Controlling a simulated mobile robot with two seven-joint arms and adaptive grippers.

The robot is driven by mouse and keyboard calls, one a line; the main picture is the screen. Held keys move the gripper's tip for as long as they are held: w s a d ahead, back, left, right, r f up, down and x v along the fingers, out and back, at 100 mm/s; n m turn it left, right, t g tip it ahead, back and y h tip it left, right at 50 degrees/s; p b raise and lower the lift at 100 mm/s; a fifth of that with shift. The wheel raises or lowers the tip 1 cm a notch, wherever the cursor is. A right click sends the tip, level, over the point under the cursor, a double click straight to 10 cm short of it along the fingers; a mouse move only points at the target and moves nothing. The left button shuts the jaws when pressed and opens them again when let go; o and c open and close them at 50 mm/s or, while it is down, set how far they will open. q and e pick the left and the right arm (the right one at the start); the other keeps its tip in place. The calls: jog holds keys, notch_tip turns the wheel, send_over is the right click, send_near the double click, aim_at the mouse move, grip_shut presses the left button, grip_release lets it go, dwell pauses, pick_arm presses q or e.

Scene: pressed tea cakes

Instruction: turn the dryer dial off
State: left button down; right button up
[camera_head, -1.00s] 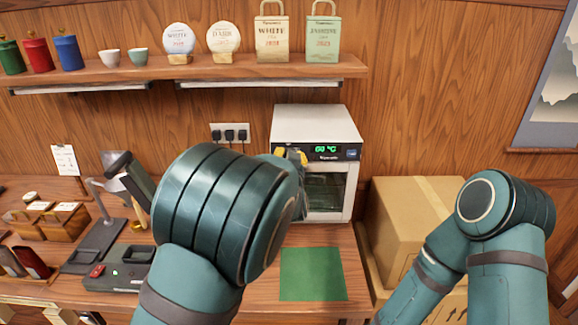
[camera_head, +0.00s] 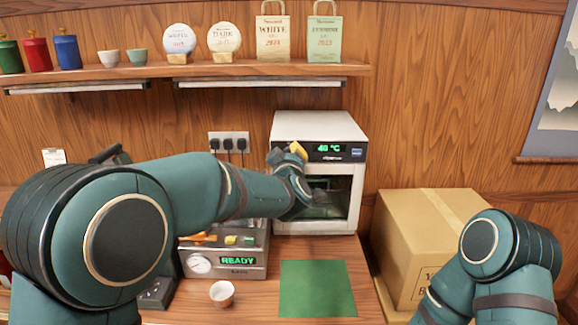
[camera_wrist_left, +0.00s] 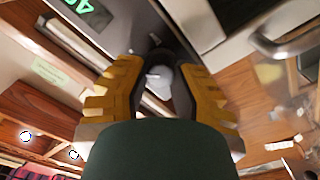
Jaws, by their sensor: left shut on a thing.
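The white dryer (camera_head: 317,126) stands on the counter against the wall, with a dark control strip and a green display (camera_head: 330,149) reading 40 °C. My left gripper (camera_head: 297,151) is at the left end of that strip and hides the dial in the head view. In the left wrist view, the grey dial (camera_wrist_left: 159,77) sits between the yellow-padded fingers of my left gripper (camera_wrist_left: 160,85), which are shut on it. My right arm shows at the lower right, but its gripper is out of view.
A green mat (camera_head: 317,289) lies in front of the dryer. A machine (camera_head: 226,262) reading READY and a small cup (camera_head: 222,293) are left of the mat, under my left arm. A cardboard box (camera_head: 415,235) stands at the right. A shelf (camera_head: 190,70) runs above.

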pick_arm(q)
jog(key=shift+a+n+b, duration=0.1)
jog(key=shift+n+b, duration=0.2)
jog(key=shift+n, duration=4.6)
jog(key=c, duration=0.7)
grip_release()
jog(key=shift+w, duration=0.1)
jog(key=shift+f, duration=0.1)
